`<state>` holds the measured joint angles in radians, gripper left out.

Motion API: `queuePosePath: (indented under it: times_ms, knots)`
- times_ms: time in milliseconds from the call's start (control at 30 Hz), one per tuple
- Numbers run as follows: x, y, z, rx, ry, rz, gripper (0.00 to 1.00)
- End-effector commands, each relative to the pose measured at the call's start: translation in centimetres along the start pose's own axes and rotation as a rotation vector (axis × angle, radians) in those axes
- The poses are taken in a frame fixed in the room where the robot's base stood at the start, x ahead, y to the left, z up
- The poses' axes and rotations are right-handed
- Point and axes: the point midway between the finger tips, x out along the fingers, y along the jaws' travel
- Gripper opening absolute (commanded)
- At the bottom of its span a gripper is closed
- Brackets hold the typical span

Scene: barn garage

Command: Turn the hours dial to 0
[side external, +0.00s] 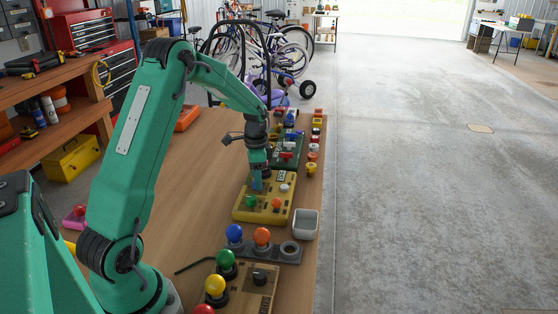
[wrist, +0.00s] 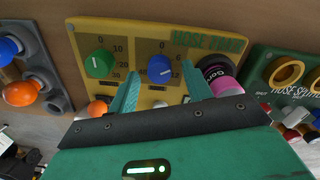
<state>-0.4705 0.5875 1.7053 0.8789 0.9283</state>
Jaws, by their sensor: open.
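A yellow panel (wrist: 126,32) with printed scales and partly readable green lettering fills the middle of the wrist view. It carries a blue dial (wrist: 161,69), with 0, 6 and 12 printed around it, and a green dial (wrist: 98,64) to its left, with 0, 10, 20 and 30. The blue dial's white mark appears on its lower right; its exact reading is unclear. My gripper (wrist: 160,78) is open, its two teal fingers on either side of the blue dial; contact cannot be told. In the side view my gripper (side external: 257,184) is low over the yellow panel (side external: 245,214).
A green panel (wrist: 265,67) lies right in the wrist view. A pink-and-black cylinder (wrist: 226,76) stands close to the right finger.

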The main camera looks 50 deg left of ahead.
Motion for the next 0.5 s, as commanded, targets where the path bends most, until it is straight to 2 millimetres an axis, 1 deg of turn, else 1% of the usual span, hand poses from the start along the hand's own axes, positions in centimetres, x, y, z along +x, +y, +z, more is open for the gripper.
queuePosePath:
  times_ms: [100, 400, 433, 500]
  knots:
    - [0.70, 0.06, 0.01, 0.000, -0.001, 0.001, 0.50]
    - [0.86, 0.05, 0.00, 0.000, 0.000, 0.001, 0.50]
    - [0.86, 0.04, 0.00, 0.000, 0.000, 0.001, 0.48]
    - [0.85, 0.04, 0.00, 0.000, 0.000, 0.000, 0.34]
